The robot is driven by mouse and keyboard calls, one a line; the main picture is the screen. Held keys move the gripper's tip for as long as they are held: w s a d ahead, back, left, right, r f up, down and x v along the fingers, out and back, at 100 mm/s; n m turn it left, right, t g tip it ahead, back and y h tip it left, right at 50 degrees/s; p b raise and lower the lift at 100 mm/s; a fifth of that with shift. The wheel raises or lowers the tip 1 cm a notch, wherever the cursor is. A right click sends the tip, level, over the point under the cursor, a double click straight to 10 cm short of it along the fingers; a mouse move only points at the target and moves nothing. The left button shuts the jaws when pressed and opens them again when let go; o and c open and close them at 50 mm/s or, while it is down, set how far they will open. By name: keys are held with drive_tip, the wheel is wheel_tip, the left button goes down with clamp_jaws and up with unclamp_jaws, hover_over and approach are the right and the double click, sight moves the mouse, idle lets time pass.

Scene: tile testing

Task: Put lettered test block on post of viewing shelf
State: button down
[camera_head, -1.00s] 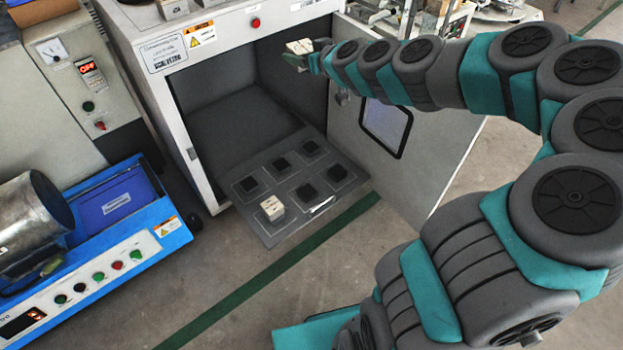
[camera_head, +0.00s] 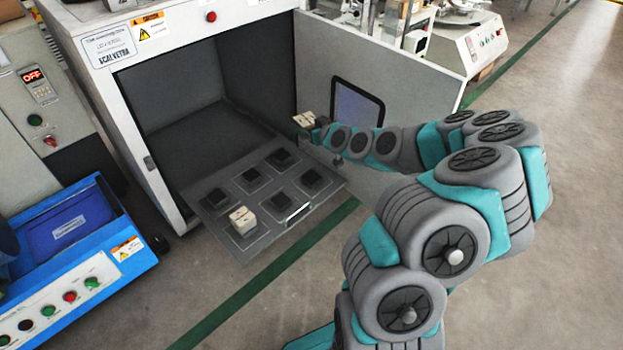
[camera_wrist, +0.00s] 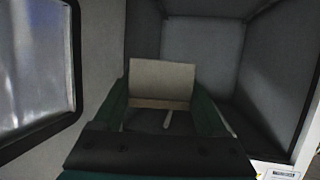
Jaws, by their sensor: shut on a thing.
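My gripper (camera_head: 311,125) is shut on a cream test block (camera_head: 303,119). The block shows between the fingers in the wrist view (camera_wrist: 161,80), and I cannot read its letters. The gripper holds it in front of the open door, above and to the right of the pulled-out shelf. The grey viewing shelf (camera_head: 215,201) sticks out of the white cabinet, with several dark square posts, such as a front right one (camera_head: 277,206). Another cream block (camera_head: 242,219) sits at the front left position. The other posts are bare.
The open cabinet door (camera_head: 390,70) with its window stands right behind my gripper. The cabinet's dark chamber (camera_head: 185,100) lies behind the shelf. A blue machine (camera_head: 75,250) stands on the left. The floor in front is clear, with a green stripe.

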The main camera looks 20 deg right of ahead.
drive_tip(key=s+d+f+n+y, duration=0.1)
drive_tip(key=s+f, duration=0.1)
drive_tip(key=f, duration=0.4)
drive_tip(key=s+d+f, duration=0.2)
drive_tip(key=f, duration=0.3)
drive_tip(key=s+a+f+n+y+b, duration=0.2)
drive_tip(key=s+a+f, duration=0.3)
drive_tip(key=s+f, duration=0.25)
drive_tip(key=b, duration=0.1)
hover_over(312, 177)
wheel_tip(312, 177, down, 2)
drive_tip(key=shift+f+g, duration=0.2)
drive_tip(key=shift+g, duration=0.2)
drive_tip(key=shift+f+b, duration=0.4)
drive_tip(key=shift+f, duration=1.35)
unclamp_jaws()
